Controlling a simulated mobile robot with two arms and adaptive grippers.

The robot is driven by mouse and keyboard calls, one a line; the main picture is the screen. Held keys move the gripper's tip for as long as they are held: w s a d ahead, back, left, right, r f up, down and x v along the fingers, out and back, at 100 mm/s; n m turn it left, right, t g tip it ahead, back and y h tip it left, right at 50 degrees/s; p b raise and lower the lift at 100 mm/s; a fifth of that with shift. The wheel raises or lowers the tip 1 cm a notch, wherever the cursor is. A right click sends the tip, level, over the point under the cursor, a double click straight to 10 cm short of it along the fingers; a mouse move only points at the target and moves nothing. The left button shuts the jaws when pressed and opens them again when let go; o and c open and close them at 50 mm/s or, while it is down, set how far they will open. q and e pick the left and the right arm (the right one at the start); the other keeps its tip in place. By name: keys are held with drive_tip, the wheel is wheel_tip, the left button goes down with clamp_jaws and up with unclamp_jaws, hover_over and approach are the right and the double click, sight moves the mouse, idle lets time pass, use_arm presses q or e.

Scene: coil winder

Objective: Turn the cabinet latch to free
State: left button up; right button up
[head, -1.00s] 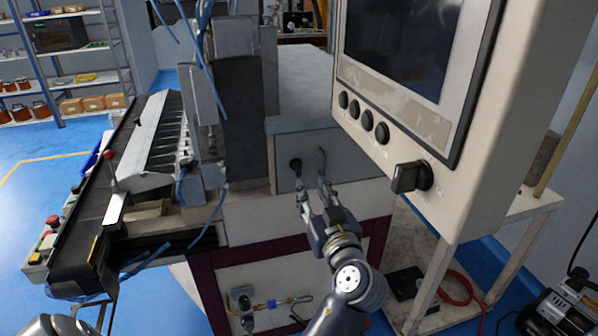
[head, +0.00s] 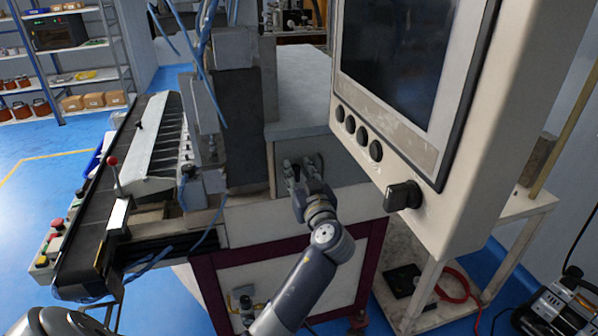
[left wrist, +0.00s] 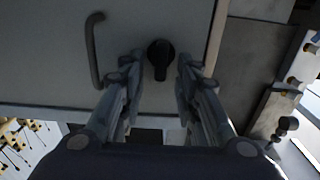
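The cabinet latch (left wrist: 160,56) is a small black knob with a short stem on a grey cabinet panel (left wrist: 45,55). In the left wrist view its stem points down the picture. My left gripper (left wrist: 160,66) is open, with one finger on each side of the latch and a visible gap to both. In the head view my left gripper (head: 303,170) is at the panel (head: 345,168) and hides most or all of the latch. A bent grey handle (left wrist: 92,50) stands left of the latch in the left wrist view. My right gripper is not in view.
A control box with a screen (head: 405,60) and a black rotary switch (head: 403,195) hangs to the right of my left arm. A conveyor (head: 85,240) runs along the left. A white cart (head: 440,305) stands at the lower right.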

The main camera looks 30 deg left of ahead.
use_arm(q)
clamp_jaws()
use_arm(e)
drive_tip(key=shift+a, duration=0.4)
